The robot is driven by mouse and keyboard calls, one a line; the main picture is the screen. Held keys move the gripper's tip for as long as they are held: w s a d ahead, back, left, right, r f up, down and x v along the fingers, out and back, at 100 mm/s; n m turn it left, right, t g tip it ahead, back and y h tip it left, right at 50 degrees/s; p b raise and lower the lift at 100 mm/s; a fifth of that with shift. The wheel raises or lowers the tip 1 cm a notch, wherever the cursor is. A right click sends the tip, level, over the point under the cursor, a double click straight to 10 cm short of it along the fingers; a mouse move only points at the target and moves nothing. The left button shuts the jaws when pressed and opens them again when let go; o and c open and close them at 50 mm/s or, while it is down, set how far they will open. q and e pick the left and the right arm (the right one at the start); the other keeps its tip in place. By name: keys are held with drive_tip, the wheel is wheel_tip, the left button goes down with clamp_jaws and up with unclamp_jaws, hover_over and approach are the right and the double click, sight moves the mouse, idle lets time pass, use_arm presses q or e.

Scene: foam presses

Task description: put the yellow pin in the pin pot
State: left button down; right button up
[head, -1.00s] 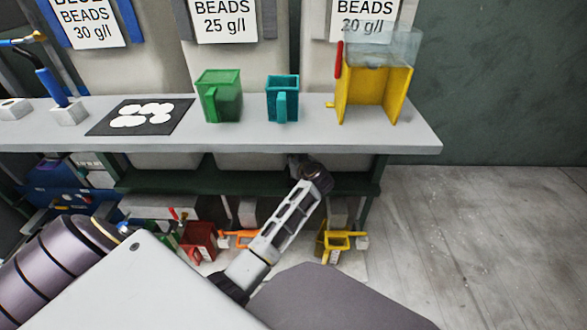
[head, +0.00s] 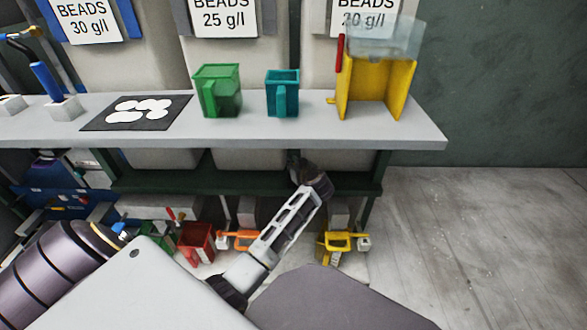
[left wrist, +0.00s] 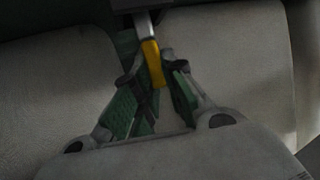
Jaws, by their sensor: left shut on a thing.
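In the left wrist view my left gripper (left wrist: 155,82) is shut on the yellow pin (left wrist: 151,60). Its metal shank points up the picture toward a dark part at the top edge; I cannot tell if they touch. In the head view an arm of mine reaches up the middle, its dark end in front of the shelf under the bench; the fingers and pin cannot be made out there. A green jug (head: 217,92) and a teal jug (head: 283,94) stand on the bench. I cannot tell which thing is the pin pot. My right gripper is not in view.
The grey bench (head: 250,135) also carries a yellow press (head: 377,90), a black mat (head: 95,122) with white discs, and a blue-handled pin (head: 47,80) in a white block. Several coloured items lie underneath, including a yellow one (head: 337,247). Clear floor lies right.

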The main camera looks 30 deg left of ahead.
use_arm(q)
drive_tip(key=shift+w+f, duration=0.1)
drive_tip(key=shift+f, duration=0.05)
idle(0.5)
drive_tip(key=c, duration=1.5)
unclamp_jaws()
drive_tip(key=shift+f, duration=0.1)
drive_tip(key=shift+d, duration=0.1)
